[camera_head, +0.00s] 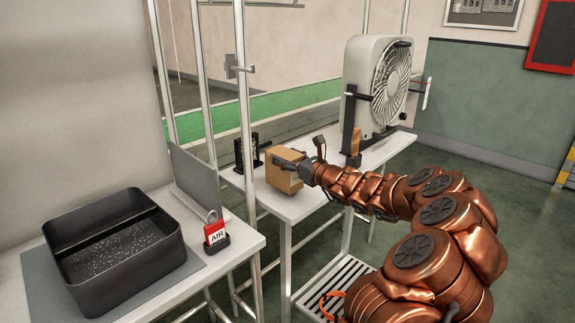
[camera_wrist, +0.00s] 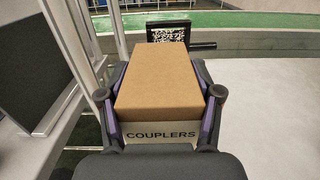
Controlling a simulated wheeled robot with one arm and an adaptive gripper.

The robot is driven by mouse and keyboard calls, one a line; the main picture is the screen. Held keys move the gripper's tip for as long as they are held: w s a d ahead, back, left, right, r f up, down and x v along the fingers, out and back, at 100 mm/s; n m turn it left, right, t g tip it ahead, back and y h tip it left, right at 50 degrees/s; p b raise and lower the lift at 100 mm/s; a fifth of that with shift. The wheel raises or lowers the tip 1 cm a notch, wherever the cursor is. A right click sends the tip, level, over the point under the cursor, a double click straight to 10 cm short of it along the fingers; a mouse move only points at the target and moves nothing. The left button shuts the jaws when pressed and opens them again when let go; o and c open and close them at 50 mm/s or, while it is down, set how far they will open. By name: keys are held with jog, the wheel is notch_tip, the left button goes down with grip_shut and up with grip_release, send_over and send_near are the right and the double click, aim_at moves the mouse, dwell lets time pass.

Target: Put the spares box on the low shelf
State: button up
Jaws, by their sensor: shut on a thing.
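A brown cardboard box (camera_head: 284,171) is at the left end of the white table (camera_head: 296,207) in the head view. In the wrist view the box (camera_wrist: 158,78) has a pale front band reading "COUPLERS"; no spares wording shows. My gripper (camera_head: 297,170) is shut on the box. In the wrist view the fingers of my gripper (camera_wrist: 161,112) press its two sides. I cannot tell whether the box touches the tabletop or hangs just above it. A low slatted shelf (camera_head: 322,278) sits beneath that table, partly hidden by my arm.
A white fan (camera_head: 378,78) stands at the table's back right. A black holder (camera_head: 247,153) is just behind the box. Metal posts (camera_head: 244,110) rise to its left. A second table at left carries a dark tray (camera_head: 110,250) and a red AIR tag (camera_head: 215,233).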

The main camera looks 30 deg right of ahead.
jog(key=shift+f, duration=0.9)
jog(key=shift+f, duration=0.15)
jog(key=o, duration=1.7)
jog(key=shift+c, duration=0.2)
jog(key=shift+f, duration=0.1)
jog(key=shift+s+d, duration=0.1)
jog(key=shift+s, duration=0.15)
jog(key=v, duration=1.1)
jog(key=shift+s, duration=0.25)
